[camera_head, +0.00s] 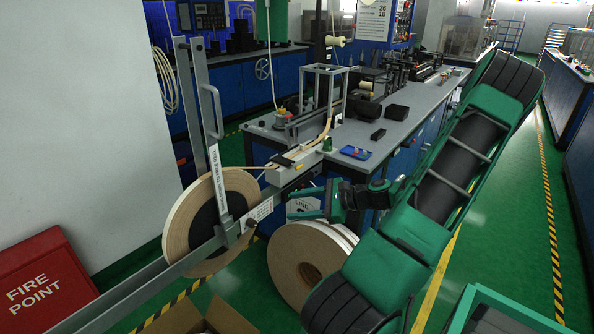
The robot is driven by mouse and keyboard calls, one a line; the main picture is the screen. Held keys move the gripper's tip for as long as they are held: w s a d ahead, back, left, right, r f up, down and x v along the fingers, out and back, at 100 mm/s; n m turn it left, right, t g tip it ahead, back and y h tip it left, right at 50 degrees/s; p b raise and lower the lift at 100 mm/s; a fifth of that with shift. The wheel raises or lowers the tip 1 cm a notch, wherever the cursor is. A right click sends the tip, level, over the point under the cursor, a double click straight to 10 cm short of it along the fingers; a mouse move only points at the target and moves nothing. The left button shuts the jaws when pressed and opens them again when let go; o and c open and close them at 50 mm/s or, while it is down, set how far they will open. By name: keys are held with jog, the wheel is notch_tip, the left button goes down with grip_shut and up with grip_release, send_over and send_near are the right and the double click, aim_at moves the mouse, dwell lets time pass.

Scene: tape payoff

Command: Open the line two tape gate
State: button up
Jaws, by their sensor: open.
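A tall grey metal upright (203,110) stands at the left, with a bent pull handle (213,112) on its right side and a white lettered label. It appears to be the tape gate, but I cannot tell whether it is latched. A large tape roll (180,236) hangs behind the foot of the upright, beside a long grey rail (135,288). Tape runs from the roll towards a guide on the bench. My gripper (297,204) has green fingers, open and empty, near a partly hidden "LINE" sign. It is right of the roll and below the handle, apart from both.
A second pair of tape rolls (305,258) stands on the floor below my gripper. A grey workbench (407,100) is behind. An open cardboard box (225,320) and a red fire point board (45,284) are at lower left. My green arm fills the right foreground.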

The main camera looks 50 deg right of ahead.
aim_at(300, 167)
jog(key=s+d+r+m+t+h, duration=0.2)
jog(key=d+r+m+t+h, duration=0.35)
jog(key=d, duration=0.55)
jog(key=shift+m+y, duration=0.45)
jog(key=shift+m, duration=0.2)
jog(key=w, duration=0.3)
jog(key=w+a, duration=0.1)
jog(key=w, duration=0.6)
jog(key=shift+a+r, duration=0.2)
grip_shut()
jog(key=shift+a, duration=0.1)
